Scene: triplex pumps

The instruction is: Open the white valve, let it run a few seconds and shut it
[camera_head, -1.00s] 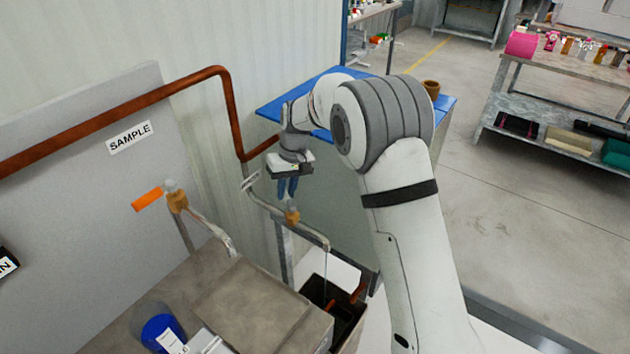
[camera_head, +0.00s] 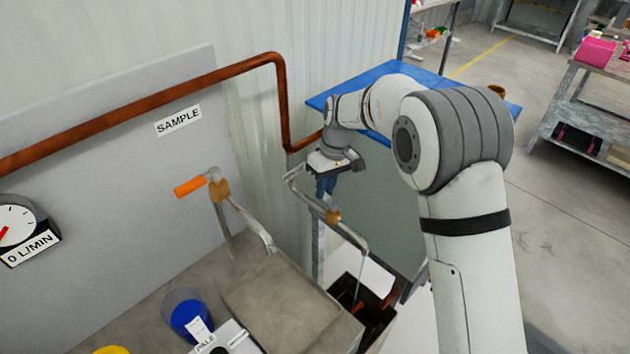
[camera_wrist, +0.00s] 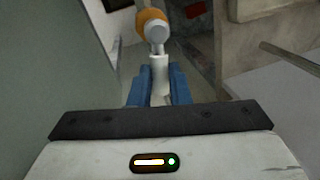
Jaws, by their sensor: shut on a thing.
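In the wrist view a white valve handle (camera_wrist: 160,68) runs between the blue fingers of my gripper (camera_wrist: 158,88). Beyond it are a grey stem end and a round brass body. In the head view my gripper (camera_head: 326,186) points down and is shut on the handle, just above the brass valve body (camera_head: 333,215) on a grey pipe. The fingers mostly hide the handle there. A thin pale line hangs from the pipe's spout (camera_head: 364,250) into a dark bin (camera_head: 352,292); it looks like a stream of liquid.
A second valve with an orange handle (camera_head: 189,187) stands at left under the SAMPLE sign (camera_head: 178,121). A dial (camera_head: 18,228) labelled 0 L/MIN is cut by the left edge. A blue container (camera_head: 188,315) stands on the bench. A copper pipe (camera_head: 284,110) runs behind my gripper.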

